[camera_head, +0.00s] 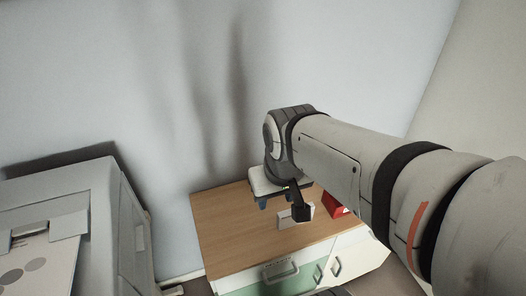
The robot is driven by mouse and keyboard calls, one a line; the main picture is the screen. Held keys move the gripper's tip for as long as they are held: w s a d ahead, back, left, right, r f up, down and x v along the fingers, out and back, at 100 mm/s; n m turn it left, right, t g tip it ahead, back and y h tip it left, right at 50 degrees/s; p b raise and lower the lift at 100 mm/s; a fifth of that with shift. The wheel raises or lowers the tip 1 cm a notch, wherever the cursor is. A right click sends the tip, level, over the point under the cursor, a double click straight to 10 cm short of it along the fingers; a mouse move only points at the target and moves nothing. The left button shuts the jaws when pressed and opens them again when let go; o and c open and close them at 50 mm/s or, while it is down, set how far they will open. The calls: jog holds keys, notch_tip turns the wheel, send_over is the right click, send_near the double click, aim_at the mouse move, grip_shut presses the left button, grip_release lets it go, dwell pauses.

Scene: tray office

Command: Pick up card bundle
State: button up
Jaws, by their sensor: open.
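My gripper (283,207) reaches down from the end of my arm, over the wooden top of a low cabinet (225,230). Its jaws are open, with one dark finger partly in front of a small white flat item (285,220). This white item may be the card bundle, but it is too small and too covered to be sure. It shows on both sides of the dark finger; whether the finger touches it I cannot tell. A red object (335,208) sits to the right on the cabinet top, partly hidden by my arm.
The cabinet front has a green drawer (285,280) and white fronts with handles. A large grey machine like a printer (105,215) stands at the left. A pale wall is behind. The left part of the cabinet top is clear.

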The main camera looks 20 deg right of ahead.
jog(key=w+d+f+n+g+b, duration=0.1)
jog(key=w+d+f+n+b, duration=0.5)
jog(key=f+n, duration=0.25)
jog(key=n+g+b, duration=0.2)
jog(key=n+b, duration=0.6)
jog(key=n, duration=0.2)
send_near(284, 220)
jog(key=shift+m, duration=0.25)
jog(key=d+f, duration=0.2)
jog(key=d, duration=0.1)
jog(key=w+d+f, duration=0.1)
jog(key=shift+d, duration=0.4)
notch_tip(284, 220, down, 7)
jog(key=shift+a+f+b, duration=0.1)
jog(key=shift+f+b, duration=0.15)
jog(key=shift+b, duration=0.7)
jog(key=shift+c, duration=0.2)
grip_shut()
